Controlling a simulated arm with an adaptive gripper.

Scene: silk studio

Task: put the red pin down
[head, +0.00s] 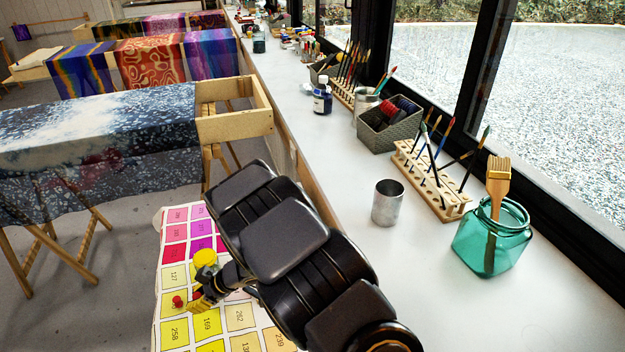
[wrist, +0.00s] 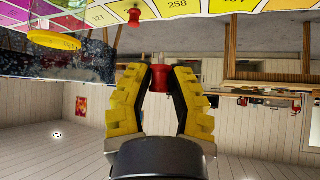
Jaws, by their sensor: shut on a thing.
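My gripper (head: 199,301) has yellow ribbed fingers and is low over the numbered colour chart (head: 174,277) in the head view. In the wrist view my gripper (wrist: 161,75) is shut on a red pin (wrist: 160,79), held between the fingertips with its thin metal point sticking out toward the chart. I cannot tell whether the point touches the chart. Another red pin (head: 178,301) stands on the chart left of my gripper; this second pin also shows in the wrist view (wrist: 134,17), near square 258.
A yellow round piece (head: 205,258) is just behind my gripper. A white counter (head: 330,170) on the right holds a metal cup (head: 387,203), a brush rack (head: 432,180) and a teal jar (head: 492,240). Fabric-covered frames (head: 100,130) stand at the left.

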